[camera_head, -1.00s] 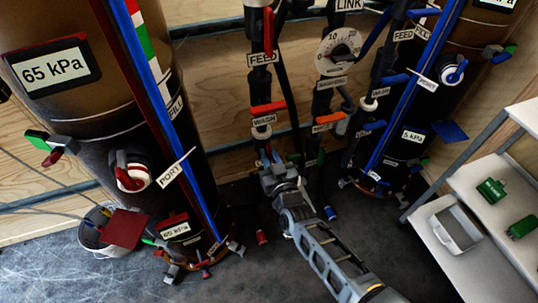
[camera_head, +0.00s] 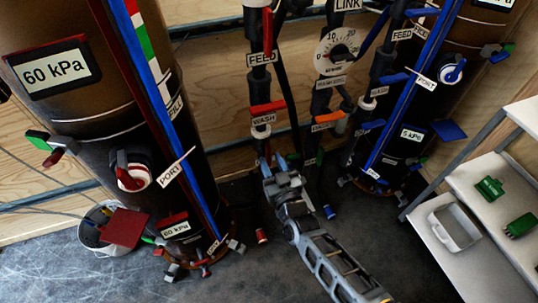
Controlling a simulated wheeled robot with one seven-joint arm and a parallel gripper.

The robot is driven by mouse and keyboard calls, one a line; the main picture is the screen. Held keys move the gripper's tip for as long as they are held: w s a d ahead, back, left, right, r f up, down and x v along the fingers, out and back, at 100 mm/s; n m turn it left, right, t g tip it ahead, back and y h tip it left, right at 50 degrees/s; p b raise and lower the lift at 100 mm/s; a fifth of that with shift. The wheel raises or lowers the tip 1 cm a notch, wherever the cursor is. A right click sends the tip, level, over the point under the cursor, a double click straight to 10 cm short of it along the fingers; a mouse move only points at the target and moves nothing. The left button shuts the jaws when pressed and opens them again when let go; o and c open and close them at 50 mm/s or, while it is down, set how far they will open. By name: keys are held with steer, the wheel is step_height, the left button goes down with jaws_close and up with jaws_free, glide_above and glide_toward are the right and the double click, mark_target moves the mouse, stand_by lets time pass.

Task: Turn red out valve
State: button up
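A thin red handle (camera_head: 268,151) is low on the left centre pipe, below the red WASH handle (camera_head: 267,108); its label is not readable, so I cannot confirm it is the red out valve. My gripper (camera_head: 274,163) points up at the foot of this pipe, just below the thin red handle. Its two fingers look apart; I cannot tell whether they touch the handle. The left brown tank (camera_head: 110,115) has a 60 kPa display (camera_head: 58,73), a red PORT knob (camera_head: 131,178) and a small label at its foot (camera_head: 214,247) beside small valves.
A white bucket (camera_head: 103,240) stands at the left. A right tank (camera_head: 415,110) reads 5 kPa. An orange-handled valve (camera_head: 328,117) is right of the gripper. A shelf (camera_head: 480,215) with green parts stands at the right. The front floor is clear.

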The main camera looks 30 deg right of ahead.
steer(key=shift+s+a, duration=0.15)
steer(key=shift+s, duration=1)
steer(key=shift+s+a, duration=0.1)
steer(key=shift+s, duration=1.05)
steer(key=s+r+g+y+p, duration=0.15)
steer(key=s+r, duration=0.25)
steer(key=s, duration=0.8)
steer(key=s+r+p, duration=0.2)
steer(key=s+r, duration=0.2)
steer(key=s, duration=0.8)
steer(key=s+r+g+p, duration=0.1)
steer(key=s+r, duration=0.6)
steer(key=r, duration=0.3)
steer(key=s+r+n, duration=0.1)
steer(key=s+r, duration=0.6)
steer(key=r, duration=0.3)
steer(key=shift+s+d+r+g+p, duration=0.15)
steer(key=shift+d+r+g+p, duration=0.05)
steer(key=shift+r+g+p, duration=0.2)
